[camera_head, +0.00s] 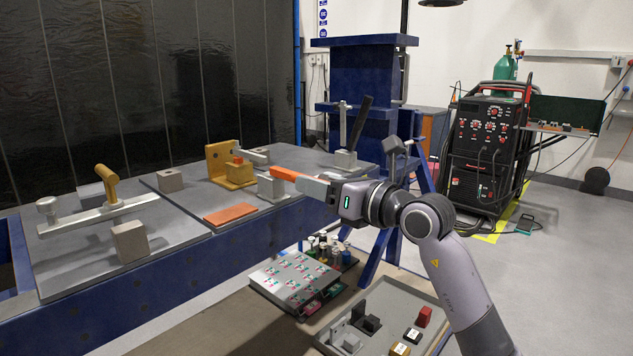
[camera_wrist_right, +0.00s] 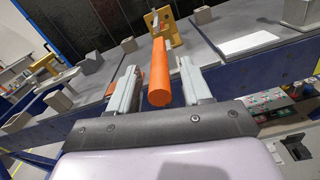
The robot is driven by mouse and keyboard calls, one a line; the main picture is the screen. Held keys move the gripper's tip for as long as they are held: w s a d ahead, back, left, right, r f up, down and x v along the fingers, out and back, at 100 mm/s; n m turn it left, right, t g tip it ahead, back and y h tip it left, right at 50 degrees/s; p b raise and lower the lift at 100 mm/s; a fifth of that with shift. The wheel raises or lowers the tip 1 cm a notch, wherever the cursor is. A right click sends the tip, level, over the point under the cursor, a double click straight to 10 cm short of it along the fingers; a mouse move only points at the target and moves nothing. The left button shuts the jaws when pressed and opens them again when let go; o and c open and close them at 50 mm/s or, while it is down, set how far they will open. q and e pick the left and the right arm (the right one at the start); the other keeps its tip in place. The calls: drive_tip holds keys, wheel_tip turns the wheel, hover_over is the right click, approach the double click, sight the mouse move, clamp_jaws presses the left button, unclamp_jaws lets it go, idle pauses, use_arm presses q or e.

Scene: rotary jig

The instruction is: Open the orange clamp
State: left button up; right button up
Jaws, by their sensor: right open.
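The orange clamp's handle (camera_head: 284,173) sticks out from the fixture table toward my right gripper (camera_head: 314,187). In the right wrist view the round orange handle (camera_wrist_right: 160,76) lies between the two fingers of that gripper (camera_wrist_right: 158,88). The fingers are open, one on each side, with a visible gap on both sides of the handle. The clamp's grey base (camera_head: 270,188) stands on the table near the ochre angle bracket (camera_head: 231,166); the joint is partly hidden. My left gripper is not in view.
A clamp with a yellow handle (camera_head: 108,184) and a grey block (camera_head: 130,242) stand on the left. An orange plate (camera_head: 230,214) lies flat on the table. A clamp with a black handle (camera_head: 361,122) stands at the back. A parts tray (camera_head: 385,300) is below.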

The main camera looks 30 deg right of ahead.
drive_tip(key=shift+w+a, duration=0.2)
drive_tip(key=shift+w, duration=0.2)
drive_tip(key=shift+c, duration=0.4)
